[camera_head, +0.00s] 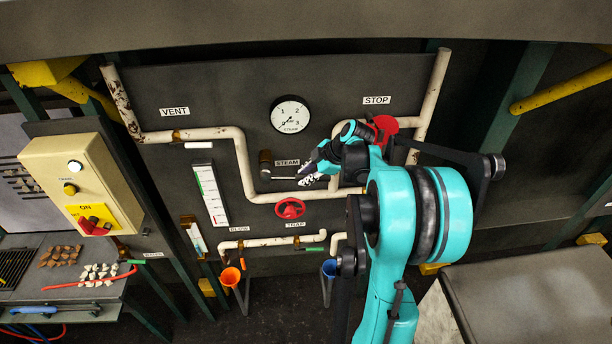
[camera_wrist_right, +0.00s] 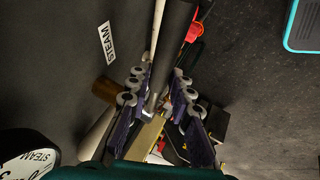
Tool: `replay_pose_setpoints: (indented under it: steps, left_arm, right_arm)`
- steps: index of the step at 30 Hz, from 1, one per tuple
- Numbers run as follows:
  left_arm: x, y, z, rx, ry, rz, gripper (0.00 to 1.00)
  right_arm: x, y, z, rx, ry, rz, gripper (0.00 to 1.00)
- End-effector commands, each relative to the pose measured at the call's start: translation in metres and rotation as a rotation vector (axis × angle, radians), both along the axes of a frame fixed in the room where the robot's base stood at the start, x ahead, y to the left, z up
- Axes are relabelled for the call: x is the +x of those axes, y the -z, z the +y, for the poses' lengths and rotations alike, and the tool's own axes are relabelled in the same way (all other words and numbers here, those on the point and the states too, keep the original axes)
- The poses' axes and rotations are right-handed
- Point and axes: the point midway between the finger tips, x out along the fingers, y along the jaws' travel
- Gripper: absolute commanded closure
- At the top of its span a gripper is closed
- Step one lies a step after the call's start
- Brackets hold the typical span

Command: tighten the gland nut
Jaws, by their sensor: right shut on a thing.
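My right gripper (camera_head: 318,172) is in front of the panel, just right of the STEAM label (camera_head: 287,163). In the right wrist view its fingers (camera_wrist_right: 157,108) close on a narrow grey shaft (camera_wrist_right: 151,102), which continues into a thicker dark cylinder (camera_wrist_right: 174,40). A brass-coloured block (camera_wrist_right: 146,136) shows between the finger pads. I cannot tell whether it is the gland nut. A thin pale rod (camera_head: 285,178) runs toward the gripper. My left gripper is not in view.
A red handwheel (camera_head: 290,208) sits below the gripper, and a pressure gauge (camera_head: 290,114) above left. Cream pipes (camera_head: 240,160) run across the panel. A red part (camera_head: 384,124) is by the STOP label. A control box (camera_head: 80,180) stands left.

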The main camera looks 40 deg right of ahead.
Motion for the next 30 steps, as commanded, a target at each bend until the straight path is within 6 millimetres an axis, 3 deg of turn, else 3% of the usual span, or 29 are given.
replay_pose_setpoints:
  steps: [9, 21, 30]
  left_arm:
    - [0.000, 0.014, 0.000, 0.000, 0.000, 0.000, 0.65]
    - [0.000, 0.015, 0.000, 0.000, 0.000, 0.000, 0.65]
    - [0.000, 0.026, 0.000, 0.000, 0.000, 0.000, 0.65]
  right_arm:
    - [0.000, 0.009, -0.001, 0.050, 0.000, -0.031, 1.00]
    - [0.000, 0.009, 0.000, 0.057, -0.001, -0.035, 1.00]
    - [0.000, 0.016, -0.001, 0.095, 0.001, -0.058, 1.00]
